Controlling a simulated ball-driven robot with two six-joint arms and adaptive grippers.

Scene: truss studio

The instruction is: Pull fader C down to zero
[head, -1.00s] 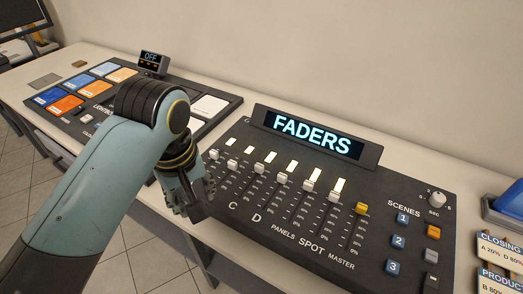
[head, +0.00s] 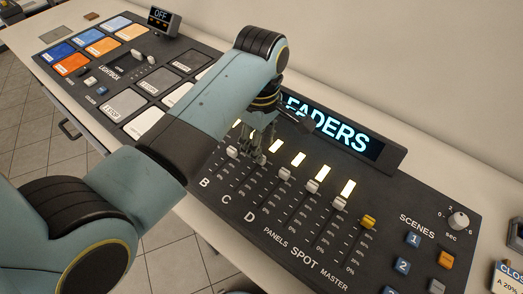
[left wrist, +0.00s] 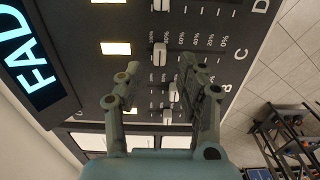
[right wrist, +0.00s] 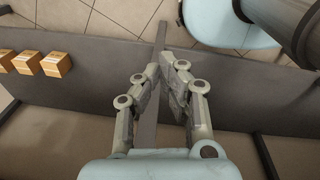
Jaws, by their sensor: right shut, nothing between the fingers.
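The fader panel (head: 330,255) bears a row of faders marked B, C, D, PANELS, SPOT and MASTER. Fader C's cap (left wrist: 160,55) shows in the left wrist view, near the upper end of its slot. In the head view my left gripper hides most of it. My left gripper (head: 257,155) hangs over the upper part of faders B and C. In the left wrist view its fingers (left wrist: 160,72) are apart, with C's cap just beyond the tips; I cannot tell whether they touch it. My right gripper (right wrist: 163,70) is shut and empty, away from the panel.
Fader B's cap (left wrist: 172,92) and fader D's cap (head: 284,173) flank C closely. The FADERS display (head: 335,130) stands behind. The lightbox panel (head: 105,75) lies to the left. Small boxes (right wrist: 56,64) sit on a grey surface in the right wrist view.

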